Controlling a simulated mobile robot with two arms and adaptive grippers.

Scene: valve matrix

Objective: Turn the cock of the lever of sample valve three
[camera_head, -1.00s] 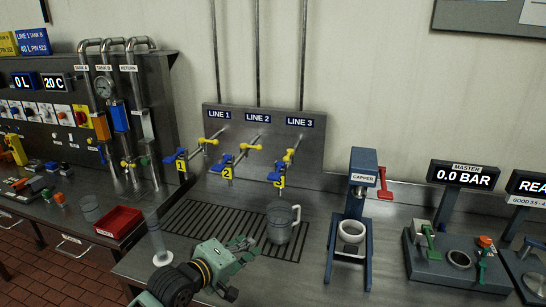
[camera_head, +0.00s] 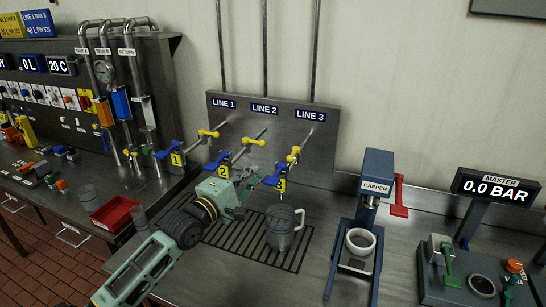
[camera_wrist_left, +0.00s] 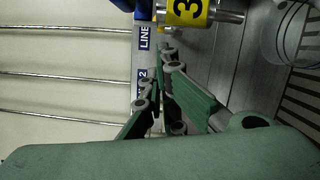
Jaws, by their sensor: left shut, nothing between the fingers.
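Sample valve three (camera_head: 282,184) carries a yellow tag with a 3, a blue part, and a yellow lever (camera_head: 293,155) with rounded ends. It sits below the LINE 3 label on the metal back panel. My left gripper (camera_head: 258,178) is shut and empty, just left of the valve's blue part; I cannot tell if they touch. In the left wrist view the green fingers (camera_wrist_left: 163,62) are together, beside the tagged valve body (camera_wrist_left: 188,12). The yellow lever is mostly out of that view. My right gripper is not in view.
Valves one (camera_head: 176,158) and two (camera_head: 222,170) are to the left. A blue capper (camera_head: 365,220) with a red handle stands to the right.

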